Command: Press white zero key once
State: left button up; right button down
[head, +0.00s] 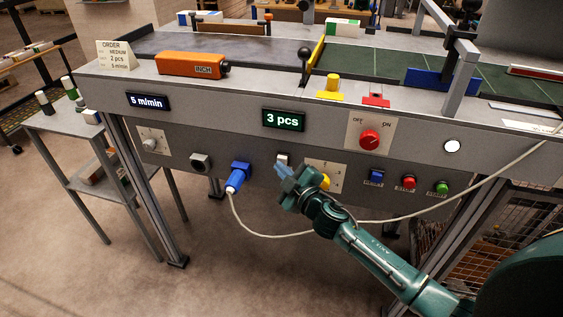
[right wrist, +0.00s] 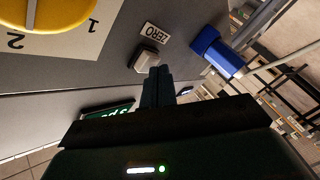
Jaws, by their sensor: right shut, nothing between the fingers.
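The white zero key (head: 282,159) sits on the front panel below the green "3 pcs" display (head: 284,119). In the right wrist view the key (right wrist: 146,57) shows next to its "ZERO" label (right wrist: 155,32). My right gripper (head: 281,171) is shut and empty, with its fingertips just below the key in the head view. In the right wrist view the closed fingertips (right wrist: 158,72) appear close to the key's edge; I cannot tell whether they touch it. My left gripper is not in view.
A blue plug (head: 238,176) with a pale cable is left of the key. A yellow dial (right wrist: 55,12) is on its other side. A red OFF/ON knob (head: 369,139) and blue, red and green buttons (head: 408,182) are further right. The cable hangs below the panel behind my arm.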

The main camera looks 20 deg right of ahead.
jog(key=shift+w+d, duration=0.15)
jog(key=shift+d, duration=0.05)
dwell(0.5)
jog(key=shift+s+a, duration=0.5)
jog(key=shift+s, duration=0.25)
jog(key=shift+s+a, duration=0.7)
jog(key=shift+s, duration=0.35)
jog(key=shift+s+a, duration=0.7)
jog(key=shift+s, duration=0.3)
